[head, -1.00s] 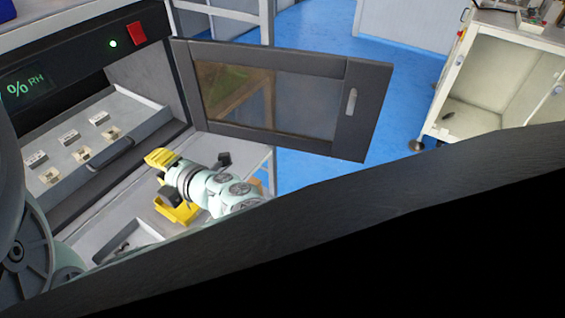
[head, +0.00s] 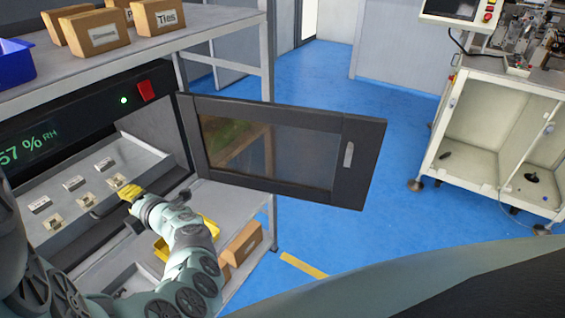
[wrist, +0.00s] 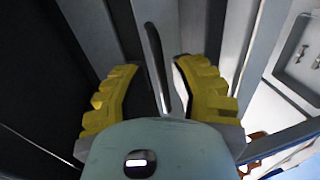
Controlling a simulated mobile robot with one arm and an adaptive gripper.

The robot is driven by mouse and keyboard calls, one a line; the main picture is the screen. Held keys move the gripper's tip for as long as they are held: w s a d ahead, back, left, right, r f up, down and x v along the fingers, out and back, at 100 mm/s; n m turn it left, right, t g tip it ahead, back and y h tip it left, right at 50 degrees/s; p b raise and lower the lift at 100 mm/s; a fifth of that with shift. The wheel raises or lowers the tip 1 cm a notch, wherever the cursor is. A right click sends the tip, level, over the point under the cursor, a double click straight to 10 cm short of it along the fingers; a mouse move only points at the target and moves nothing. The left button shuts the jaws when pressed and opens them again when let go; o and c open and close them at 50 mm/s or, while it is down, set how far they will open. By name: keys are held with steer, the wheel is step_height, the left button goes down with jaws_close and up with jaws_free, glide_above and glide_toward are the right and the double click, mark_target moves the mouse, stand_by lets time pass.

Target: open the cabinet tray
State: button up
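The dark cabinet's hinged windowed door (head: 355,150) stands open. Inside is the pale grey cabinet tray (head: 140,160), bearing several small parts. Its dark bar handle (head: 104,208) runs along the tray front and also shows in the wrist view (wrist: 155,55). My gripper (head: 126,194), with yellow fingers, is at the right end of the handle. In the wrist view my gripper (wrist: 154,70) is open, with the handle between the fingers and visible gaps on its sides. My gripper hides part of the handle in the head view.
A lower shelf holds a yellow bin (head: 160,248) and cardboard boxes (head: 243,243) below my arm. The open door reaches out to the right of my gripper. More boxes (head: 97,31) and a blue bin (head: 14,64) stand on the top shelf.

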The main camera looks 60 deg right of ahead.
steer(key=shift+x, duration=1.25)
steer(key=shift+c, duration=0.2)
jaws_close()
